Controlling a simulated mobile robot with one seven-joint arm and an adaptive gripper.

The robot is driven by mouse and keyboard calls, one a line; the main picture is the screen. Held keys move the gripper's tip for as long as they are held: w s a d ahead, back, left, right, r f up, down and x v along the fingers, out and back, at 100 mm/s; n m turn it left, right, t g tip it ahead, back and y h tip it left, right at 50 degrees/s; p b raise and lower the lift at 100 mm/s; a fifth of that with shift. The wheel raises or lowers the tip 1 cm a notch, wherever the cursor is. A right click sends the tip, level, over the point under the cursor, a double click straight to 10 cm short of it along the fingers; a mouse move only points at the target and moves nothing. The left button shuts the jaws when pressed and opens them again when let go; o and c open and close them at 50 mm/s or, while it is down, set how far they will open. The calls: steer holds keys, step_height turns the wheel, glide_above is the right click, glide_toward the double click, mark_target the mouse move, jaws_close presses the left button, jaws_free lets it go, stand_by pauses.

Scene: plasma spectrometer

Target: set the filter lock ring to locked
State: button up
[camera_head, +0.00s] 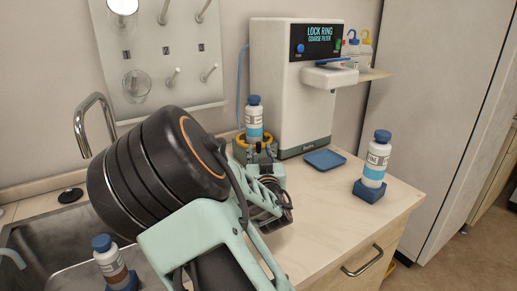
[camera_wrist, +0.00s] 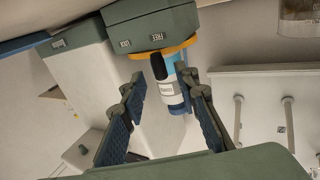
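The yellow-orange lock ring (camera_head: 240,143) sits on a grey-green base beside the white spectrometer (camera_head: 275,90). A white bottle with a blue cap and band (camera_head: 254,118) stands upright at the ring. In the wrist view, the ring (camera_wrist: 178,50) lies against the base (camera_wrist: 150,24), which carries the labels FREE and LOCK. A dark, rounded piece (camera_wrist: 158,66) shows at the ring near FREE; I cannot tell whether it is the ring's handle. My gripper (camera_wrist: 163,88) is open, its fingers apart with the bottle (camera_wrist: 175,92) between them in the picture. No contact is visible. My arm partly hides the base in the head view.
The spectrometer's display (camera_head: 319,36) reads LOCK RING, COARSE FILTER. A blue tray (camera_head: 325,160) and another bottle (camera_head: 376,160) on a blue stand are on the right counter. A sink (camera_head: 35,240) and a brown-banded bottle (camera_head: 108,262) are at the left. Wall pegs hold glassware.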

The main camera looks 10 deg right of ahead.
mark_target(259, 147)
steer(key=shift+w+d, duration=0.1)
steer(key=shift+w, duration=1.9)
jaws_close()
